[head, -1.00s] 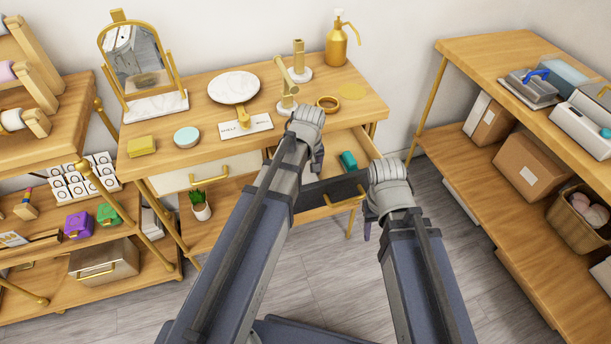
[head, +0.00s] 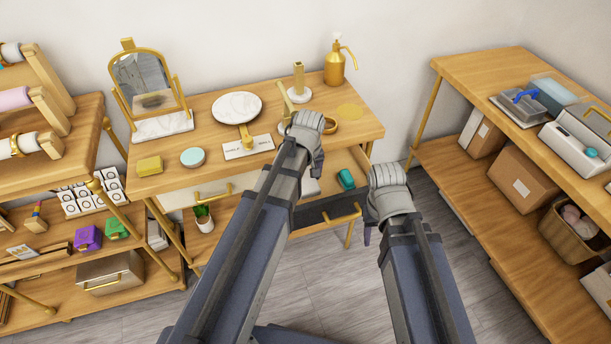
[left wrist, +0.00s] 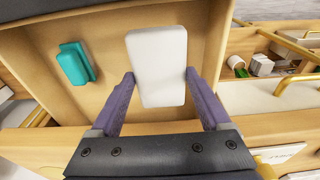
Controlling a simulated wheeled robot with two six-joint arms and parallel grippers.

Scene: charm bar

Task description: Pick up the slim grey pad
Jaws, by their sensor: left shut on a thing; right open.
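The slim grey pad (left wrist: 157,65) looks pale, almost white, with rounded corners in the left wrist view. It is inside the open wooden drawer (left wrist: 205,30). My left gripper (left wrist: 159,88) has one dark finger on each long side of it and is shut on it. I cannot tell whether the pad touches the drawer floor. In the head view a pale bit of the pad (head: 311,187) shows beside my left gripper (head: 318,165), whose fingers are mostly hidden. My right gripper (head: 370,228) is open and empty, in front of the drawer's right side.
A teal block (left wrist: 75,63) lies in the drawer left of the pad; it also shows in the head view (head: 346,179). The tabletop above holds a round marble plate (head: 237,107), a mirror (head: 146,82) and a gold bottle (head: 337,63). A shelf (head: 455,160) stands at right.

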